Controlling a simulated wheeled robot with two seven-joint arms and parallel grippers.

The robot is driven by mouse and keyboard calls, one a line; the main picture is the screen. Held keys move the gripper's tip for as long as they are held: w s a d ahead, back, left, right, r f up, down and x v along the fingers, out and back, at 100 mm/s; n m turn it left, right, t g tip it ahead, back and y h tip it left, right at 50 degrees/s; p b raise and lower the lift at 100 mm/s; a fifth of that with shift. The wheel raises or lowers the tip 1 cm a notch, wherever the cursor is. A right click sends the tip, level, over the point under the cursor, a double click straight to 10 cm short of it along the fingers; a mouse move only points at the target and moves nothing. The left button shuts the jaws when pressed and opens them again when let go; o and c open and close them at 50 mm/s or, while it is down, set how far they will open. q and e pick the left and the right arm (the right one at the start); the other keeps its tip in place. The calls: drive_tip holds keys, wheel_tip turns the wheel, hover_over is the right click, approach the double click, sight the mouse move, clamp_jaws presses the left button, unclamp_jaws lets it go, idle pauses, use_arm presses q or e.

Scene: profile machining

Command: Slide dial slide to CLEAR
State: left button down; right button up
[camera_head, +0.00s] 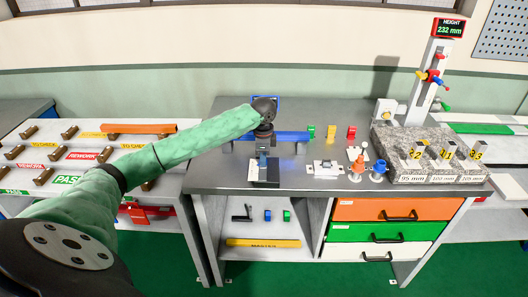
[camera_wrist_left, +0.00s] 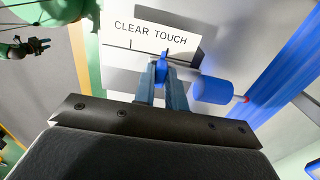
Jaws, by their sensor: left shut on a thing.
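The dial slide is a small blue knob (camera_wrist_left: 161,70) on a grey base in the left wrist view. A white label (camera_wrist_left: 150,38) beyond it reads CLEAR and TOUCH, with a tick mark under each word. The knob stands near the TOUCH tick, to the right of the CLEAR tick. My left gripper (camera_wrist_left: 163,82) is shut on the knob, with a finger on each side. In the head view my left gripper (camera_head: 262,152) is over the dial station (camera_head: 265,182) and hides most of it. My right gripper is not in view.
A blue cylinder (camera_wrist_left: 211,90) with a red tip lies right of the knob, pointing at a long blue profile (camera_wrist_left: 285,70). The profile also shows in the head view (camera_head: 292,136). Small fixtures (camera_head: 324,168) and a granite block (camera_head: 430,145) stand to the right.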

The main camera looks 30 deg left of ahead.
use_arm(q)
drive_tip(key=shift+s+d+p, duration=0.5)
drive_tip(key=shift+s+p, duration=0.2)
drive_tip(key=shift+s, duration=0.1)
drive_tip(key=shift+s+d+p, duration=0.45)
drive_tip(key=shift+s+p, duration=0.2)
drive_tip(key=shift+s, duration=0.1)
drive_tip(key=shift+r, duration=0.1)
drive_tip(key=shift+s+d+p, duration=0.15)
drive_tip(key=shift+p, duration=0.55)
drive_tip(key=c, duration=1.2)
unclamp_jaws()
drive_tip(key=shift+s, duration=0.1)
drive_tip(key=shift+c, duration=0.2)
wheel_tip(320, 180, up, 6)
drive_tip(key=p, duration=0.6)
drive_tip(key=shift+p, duration=0.3)
